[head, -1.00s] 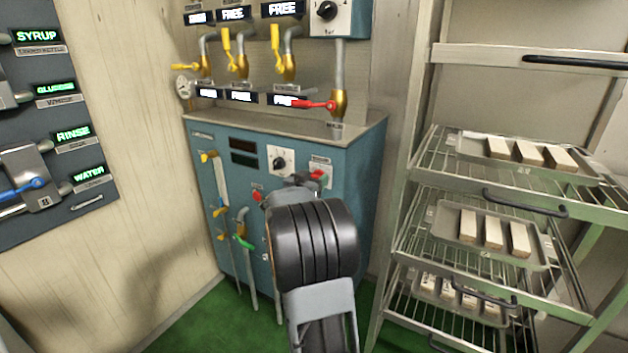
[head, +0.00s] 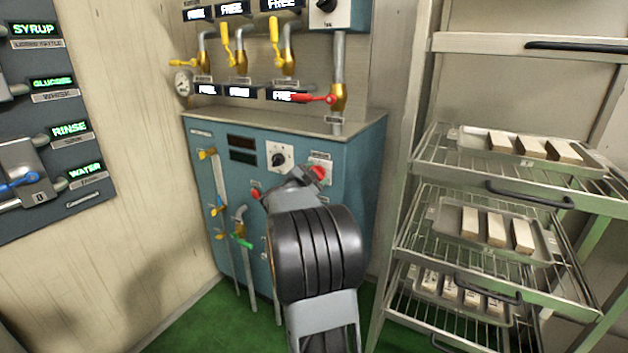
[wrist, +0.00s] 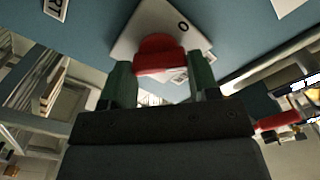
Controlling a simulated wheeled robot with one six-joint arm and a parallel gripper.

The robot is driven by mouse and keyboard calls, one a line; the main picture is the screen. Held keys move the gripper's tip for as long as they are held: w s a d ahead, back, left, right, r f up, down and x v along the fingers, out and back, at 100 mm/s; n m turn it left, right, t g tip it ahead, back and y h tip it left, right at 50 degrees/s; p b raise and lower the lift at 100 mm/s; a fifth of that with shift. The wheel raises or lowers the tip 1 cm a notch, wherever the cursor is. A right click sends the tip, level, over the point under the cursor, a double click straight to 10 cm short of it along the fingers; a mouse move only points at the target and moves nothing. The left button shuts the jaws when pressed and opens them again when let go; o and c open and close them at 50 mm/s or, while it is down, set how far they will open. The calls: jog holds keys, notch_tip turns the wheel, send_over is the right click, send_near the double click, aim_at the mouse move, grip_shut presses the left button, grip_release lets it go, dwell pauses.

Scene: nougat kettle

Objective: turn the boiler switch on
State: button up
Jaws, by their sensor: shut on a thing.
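The boiler is a blue cabinet (head: 345,205) against the wall in the head view. Its switch is a red knob (head: 318,173) on a pale plate at the upper right of the cabinet's front. In the wrist view the red knob (wrist: 160,54) sits between the green fingertips of my gripper (wrist: 160,82), in front of a plate (wrist: 185,22) marked "0". My gripper is shut on the red knob. In the head view my wrist hides part of the gripper and the lower front of the cabinet.
Yellow-handled valves and a red lever (head: 315,98) stand above the cabinet. A metal rack (head: 425,180) with trays of bars stands close on the right. Green floor shows below.

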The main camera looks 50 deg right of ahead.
jog(key=shift+s+f+m+b, duration=0.15)
jog(key=shift+m+b, duration=1.3)
jog(key=shift+m, duration=0.95)
jog(key=shift+w+f+m+b, duration=0.1)
jog(key=shift+m+b, duration=1.3)
jog(key=shift+m, duration=1)
jog(key=o, duration=0.9)
jog(key=p+v, duration=0.2)
jog(key=v, duration=1.1)
jog(key=shift+s+a+p, duration=0.15)
jog(key=shift+a+p, duration=0.25)
